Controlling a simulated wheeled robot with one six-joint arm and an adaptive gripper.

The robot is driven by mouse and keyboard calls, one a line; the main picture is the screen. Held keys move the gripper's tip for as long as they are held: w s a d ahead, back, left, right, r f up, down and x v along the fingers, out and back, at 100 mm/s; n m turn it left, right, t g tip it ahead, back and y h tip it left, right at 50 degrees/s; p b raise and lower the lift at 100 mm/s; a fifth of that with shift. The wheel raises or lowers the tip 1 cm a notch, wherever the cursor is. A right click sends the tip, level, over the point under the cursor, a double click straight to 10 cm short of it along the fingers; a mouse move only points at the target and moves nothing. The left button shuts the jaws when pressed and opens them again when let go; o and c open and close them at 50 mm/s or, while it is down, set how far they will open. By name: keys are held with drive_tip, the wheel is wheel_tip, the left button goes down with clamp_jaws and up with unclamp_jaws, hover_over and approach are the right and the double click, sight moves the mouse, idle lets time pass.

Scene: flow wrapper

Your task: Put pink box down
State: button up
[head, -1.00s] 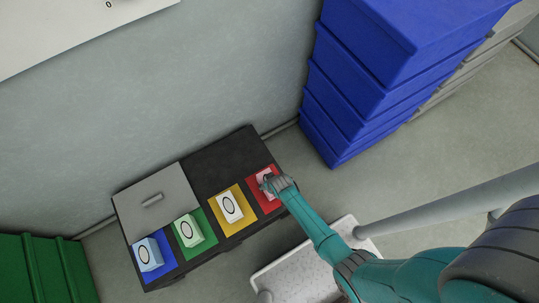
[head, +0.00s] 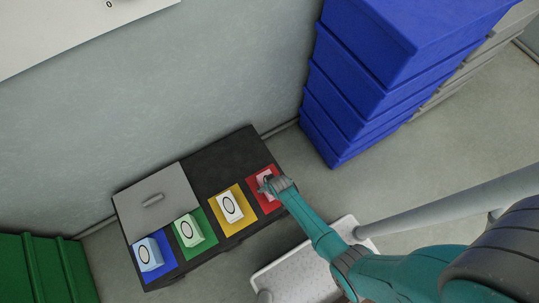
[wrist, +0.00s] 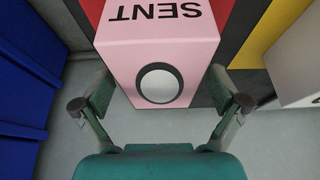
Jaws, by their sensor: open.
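The pink box (wrist: 185,48) stands on the red square (head: 256,175) at the right end of the dark table. In the wrist view it shows the word SENT on one face and a white disc with a dark ring on another. My gripper (head: 270,184) is at the box in the head view and hides part of it. In the wrist view my gripper (wrist: 160,103) is open, with one finger on each side of the box's near end. A gap shows beside the left finger; the right finger looks close to the box, and I cannot tell whether it touches.
A yellow square with a pale box (head: 230,206) lies just left of the red one. Green (head: 188,230) and blue (head: 150,254) squares with boxes follow. Stacked blue crates (head: 350,110) stand at the right. Dark table (head: 222,160) behind the red square is bare.

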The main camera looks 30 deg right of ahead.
drive_tip(key=v, duration=1.2)
drive_tip(key=shift+r, duration=0.2)
drive_tip(key=s+r+t, duration=0.4)
drive_tip(key=s+r, duration=0.7)
drive_tip(key=s, duration=0.2)
drive_tip(key=s+r+t, duration=0.2)
drive_tip(key=s+r, duration=0.1)
drive_tip(key=r, duration=0.6)
drive_tip(key=s+r+t, duration=0.2)
drive_tip(key=s+r, duration=0.1)
drive_tip(key=r, duration=0.7)
drive_tip(key=s+r+t, duration=0.2)
drive_tip(key=s+r, duration=0.1)
drive_tip(key=r, duration=0.7)
drive_tip(key=shift+s+r, duration=0.2)
drive_tip(key=shift+s, duration=0.2)
